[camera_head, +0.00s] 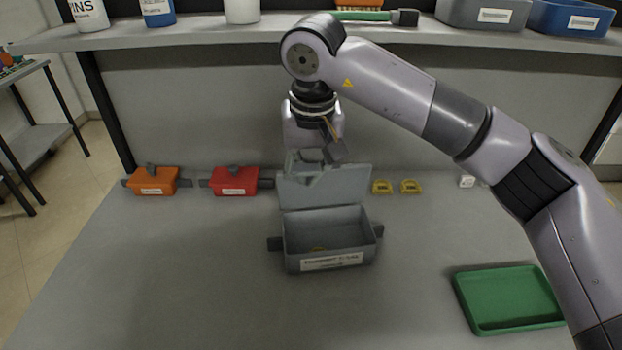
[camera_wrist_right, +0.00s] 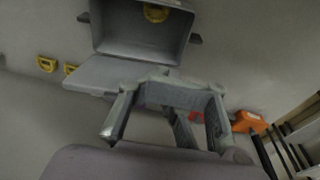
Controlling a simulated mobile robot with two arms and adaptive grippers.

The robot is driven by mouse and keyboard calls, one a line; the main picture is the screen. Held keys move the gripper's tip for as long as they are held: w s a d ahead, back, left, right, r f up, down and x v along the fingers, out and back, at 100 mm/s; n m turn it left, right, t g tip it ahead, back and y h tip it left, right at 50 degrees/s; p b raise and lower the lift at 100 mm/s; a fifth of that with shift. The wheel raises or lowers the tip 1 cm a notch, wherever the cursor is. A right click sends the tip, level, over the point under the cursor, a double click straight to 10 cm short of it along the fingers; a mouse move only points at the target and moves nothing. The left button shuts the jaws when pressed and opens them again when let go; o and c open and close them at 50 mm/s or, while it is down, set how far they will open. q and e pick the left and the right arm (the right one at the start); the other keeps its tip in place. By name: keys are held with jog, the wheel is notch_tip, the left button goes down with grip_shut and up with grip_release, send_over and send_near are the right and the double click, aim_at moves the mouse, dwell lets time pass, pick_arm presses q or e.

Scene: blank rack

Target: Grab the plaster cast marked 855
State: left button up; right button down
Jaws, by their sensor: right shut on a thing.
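Two small yellow casts, a left one (camera_head: 381,186) and a right one (camera_head: 409,186), lie at the back of the bench, right of the lid. A white piece (camera_head: 467,181) lies farther right. Another yellow cast (camera_wrist_right: 155,13) lies inside the open grey box (camera_head: 300,262); its edge shows in the head view. I cannot read 855 on any of them. The box's hinged lid (camera_head: 345,188) stands raised at the back. My right gripper (camera_wrist_right: 165,118) is at the lid's far side, apparently shut on its handle; the lid partly hides it in the head view. My left gripper is not in view.
An orange box (camera_head: 153,188) and a red box (camera_head: 234,187), both closed, stand at the left. A green tray (camera_head: 508,300) lies at the front right. A shelf (camera_head: 210,37) with bottles and bins spans the back. The bench's front left is clear.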

jog(key=shift+c, duration=2.4)
grip_release()
